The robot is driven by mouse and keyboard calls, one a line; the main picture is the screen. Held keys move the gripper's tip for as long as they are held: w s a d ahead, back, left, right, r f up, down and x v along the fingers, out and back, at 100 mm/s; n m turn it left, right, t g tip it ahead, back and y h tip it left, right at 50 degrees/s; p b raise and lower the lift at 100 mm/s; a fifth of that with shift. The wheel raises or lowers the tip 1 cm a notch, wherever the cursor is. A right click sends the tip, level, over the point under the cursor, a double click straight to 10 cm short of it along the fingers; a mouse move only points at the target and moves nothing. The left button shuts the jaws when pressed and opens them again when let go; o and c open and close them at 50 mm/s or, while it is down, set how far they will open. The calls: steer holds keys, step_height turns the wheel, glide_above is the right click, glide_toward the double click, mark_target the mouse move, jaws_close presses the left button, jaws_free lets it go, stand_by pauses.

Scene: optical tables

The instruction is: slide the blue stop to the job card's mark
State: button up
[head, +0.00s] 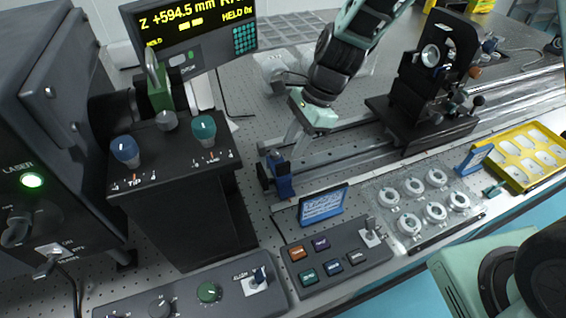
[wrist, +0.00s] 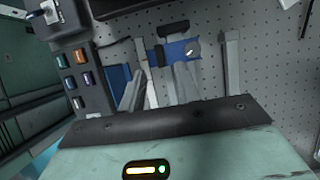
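The blue stop (head: 281,180) sits on the near rail, left of centre in the head view. It has a dark knob on its left side. In the wrist view the blue stop (wrist: 178,52) lies just beyond my fingertips. My gripper (head: 291,150) points down at the rail close by the stop. In the wrist view its two grey fingers (wrist: 160,70) stand apart with a gap between them. I cannot tell whether they touch the stop. The blue-framed job card (head: 323,205) stands behind the button panel; its writing and mark are too small to read.
A button panel (head: 333,255) lies in front of the card. A tray of round mounts (head: 420,228) and a yellow tray (head: 517,176) stand to the right. A black optic carriage (head: 410,120) sits farther right on the rails. A dark control box (head: 180,215) stands close left.

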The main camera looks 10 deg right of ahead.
mark_target(283, 164)
steer(key=x, duration=0.7)
steer(key=shift+a+f, duration=0.15)
steer(key=shift+f, duration=0.1)
steer(key=shift+c, duration=0.3)
jaws_close()
steer(key=w+d, duration=0.1)
steer(key=d, duration=0.4)
steer(key=w+d, duration=0.1)
steer(key=d, duration=0.3)
steer(key=w+d+p, duration=0.1)
steer(key=d, duration=0.4)
steer(key=shift+d, duration=0.3)
